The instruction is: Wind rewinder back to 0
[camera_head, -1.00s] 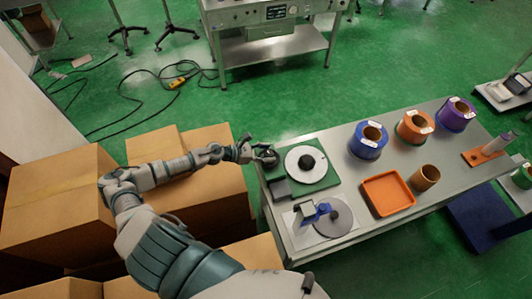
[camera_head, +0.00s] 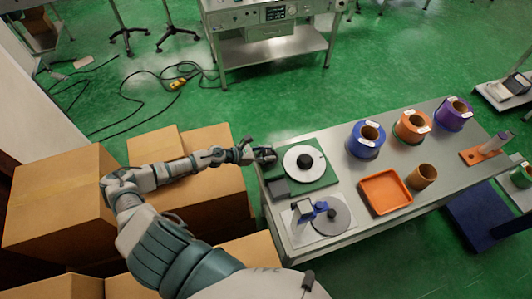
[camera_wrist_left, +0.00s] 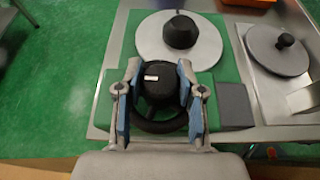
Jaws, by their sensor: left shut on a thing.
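The rewinder is a green base (camera_head: 325,179) with a white disc (camera_head: 296,163) and a black hub (camera_head: 305,161), at the left end of the grey table. A black knob (camera_wrist_left: 160,82) with a small white label sits at its edge. My left gripper (camera_head: 262,156) is at this knob. In the left wrist view, my left gripper (camera_wrist_left: 160,95) has a finger on each side of the knob and is shut on it. A black ring shows below the knob, between the fingers. The scale or number on the label is too small to read. My right gripper is not in view.
A second device with a grey disc (camera_head: 334,219) and blue bracket stands in front. To the right are an orange tray (camera_head: 386,193), a brown roll (camera_head: 423,177) and blue, orange and purple spools (camera_head: 366,139). Cardboard boxes (camera_head: 62,205) stand left of the table.

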